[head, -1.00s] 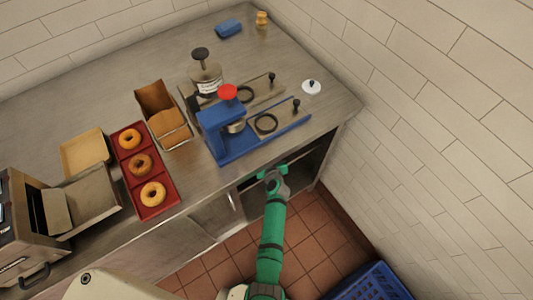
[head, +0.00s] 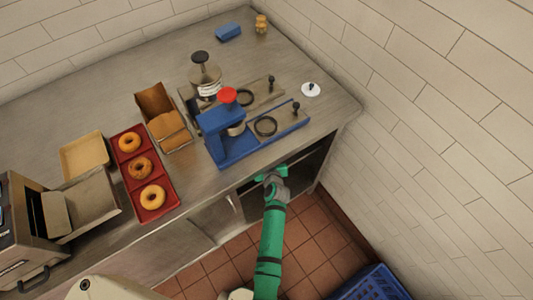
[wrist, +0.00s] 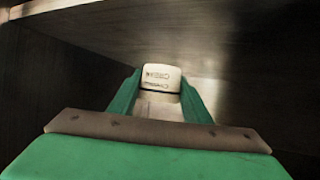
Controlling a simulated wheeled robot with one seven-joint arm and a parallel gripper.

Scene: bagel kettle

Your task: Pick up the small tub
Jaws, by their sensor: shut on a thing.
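The small tub (wrist: 160,77) is a pale tub with dark lettering on its face, seen in the wrist view between the tips of my green fingers. My gripper (wrist: 158,92) is shut on it. In the head view my gripper (head: 272,176) is at the open front of the cupboard under the counter, and the tub cannot be made out there. The lower part of the tub is hidden by my gripper in the wrist view.
The dark cupboard (head: 312,165) lies below the steel counter (head: 330,125), with walls close around my gripper. A blue press (head: 225,145) stands above on the counter near its edge. A red tray (head: 172,204) of donuts is to the left. A blue crate (head: 372,284) is on the floor at right.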

